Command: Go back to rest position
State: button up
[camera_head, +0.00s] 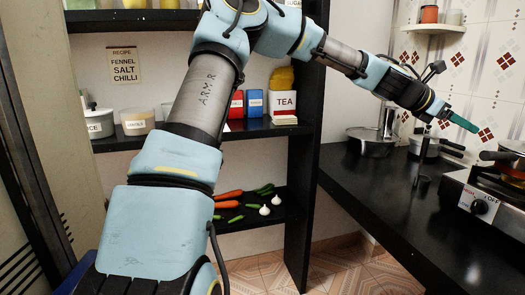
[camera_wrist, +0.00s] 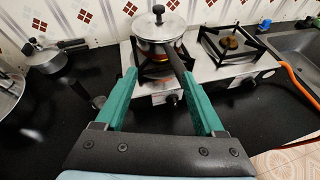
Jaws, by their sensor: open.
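My gripper (camera_head: 458,120) is stretched out over the black counter (camera_head: 420,226) at the right in the head view. In the wrist view its two green fingers (camera_wrist: 157,100) are spread apart with nothing between them. Beyond the fingers, a lidded pot (camera_wrist: 160,34) sits on the left burner of the stove (camera_wrist: 205,72), with an orange glow under it. The pot's dark handle points toward my gripper. I cannot tell how close the fingertips are to the handle.
The right burner (camera_wrist: 229,43) holds no pot. A saucepan (camera_wrist: 45,57) and a large pot (camera_head: 371,141) stand at the counter's back. A dark upright object (camera_head: 421,187) stands near the stove. A sink (camera_wrist: 297,46) is at far right. Shelves (camera_head: 262,131) hold jars, boxes and vegetables.

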jog(key=w+a+f+m+t+y, duration=0.1)
jog(key=a+f+m+y, duration=0.15)
jog(key=a+f, duration=0.4)
jog(key=a+f+m+y+p, duration=0.15)
jog(key=a+f+m, duration=0.25)
jog(key=a, duration=0.6)
jog(key=w+a+f+m+t+y, duration=0.1)
jog(key=a+f+m+y, duration=0.3)
jog(key=a, duration=0.4)
jog(key=s+a+f+m+y, duration=0.1)
jog(key=s+a+m, duration=0.1)
jog(key=a, duration=0.8)
jog(key=s+a+f+m+y, duration=0.1)
jog(key=s+a, duration=0.4)
jog(key=a, duration=0.6)
jog(key=s+a+f+m+y, duration=0.1)
jog(key=s+a+m+y, duration=0.2)
jog(key=a, duration=0.8)
jog(key=shift+s+a+m+g+p, duration=0.15)
jog(key=shift+m+g+p, duration=0.2)
jog(key=shift+m, duration=0.4)
jog(key=shift+r, duration=0.1)
